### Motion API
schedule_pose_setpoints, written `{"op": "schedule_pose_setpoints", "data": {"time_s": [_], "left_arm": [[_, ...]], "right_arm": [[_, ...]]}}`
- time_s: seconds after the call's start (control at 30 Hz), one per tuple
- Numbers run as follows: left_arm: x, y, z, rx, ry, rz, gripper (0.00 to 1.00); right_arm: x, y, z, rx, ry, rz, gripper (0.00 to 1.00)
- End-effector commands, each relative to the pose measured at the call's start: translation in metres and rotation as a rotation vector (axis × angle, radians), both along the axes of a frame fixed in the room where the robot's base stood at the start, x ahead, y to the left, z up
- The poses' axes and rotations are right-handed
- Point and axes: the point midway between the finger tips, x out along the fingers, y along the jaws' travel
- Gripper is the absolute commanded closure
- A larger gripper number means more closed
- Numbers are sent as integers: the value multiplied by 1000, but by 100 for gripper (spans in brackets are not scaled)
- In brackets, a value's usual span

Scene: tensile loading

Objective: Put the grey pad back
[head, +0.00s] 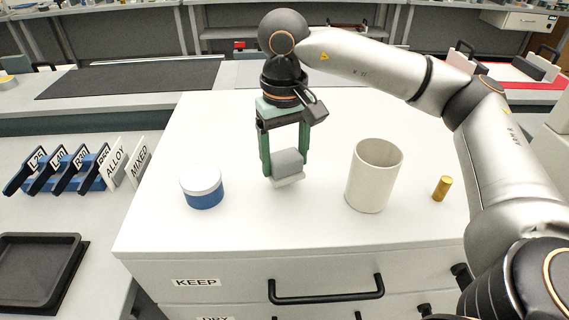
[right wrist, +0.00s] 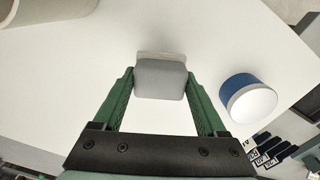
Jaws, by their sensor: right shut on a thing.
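The grey pad (head: 287,161) is a small rounded block with a paler, whitish part along its lower side. My right gripper (head: 285,165) points down over the white cabinet top and is shut on the pad, one green finger on each side. In the right wrist view the pad (right wrist: 160,80) sits between the tips of the green fingers (right wrist: 160,88), its pale strip showing beyond it. Whether the pad touches the cabinet top is hard to tell. My left gripper is not in view.
On the white cabinet top (head: 240,225), a blue jar with a white lid (head: 202,188) stands left of the pad. A cream cup (head: 374,175) and a small brass cylinder (head: 442,188) stand to its right. A labelled rack (head: 65,172) and black tray (head: 38,268) are at left.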

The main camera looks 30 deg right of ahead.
Motion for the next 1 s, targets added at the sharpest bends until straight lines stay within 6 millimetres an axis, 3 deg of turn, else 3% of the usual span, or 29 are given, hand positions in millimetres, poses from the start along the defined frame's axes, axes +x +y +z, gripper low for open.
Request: {"op": "schedule_pose_setpoints", "data": {"time_s": [0.13,0.53,0.57,0.8,1.0], "left_arm": [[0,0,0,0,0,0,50],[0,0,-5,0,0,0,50],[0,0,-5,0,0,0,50],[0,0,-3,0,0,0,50],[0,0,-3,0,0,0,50]], "right_arm": [[-1,1,-19,0,1,1,70],[-1,1,-25,1,0,1,70],[-1,1,-25,1,0,1,24],[-1,1,-24,0,1,1,0],[-1,1,-23,1,0,1,0]]}}
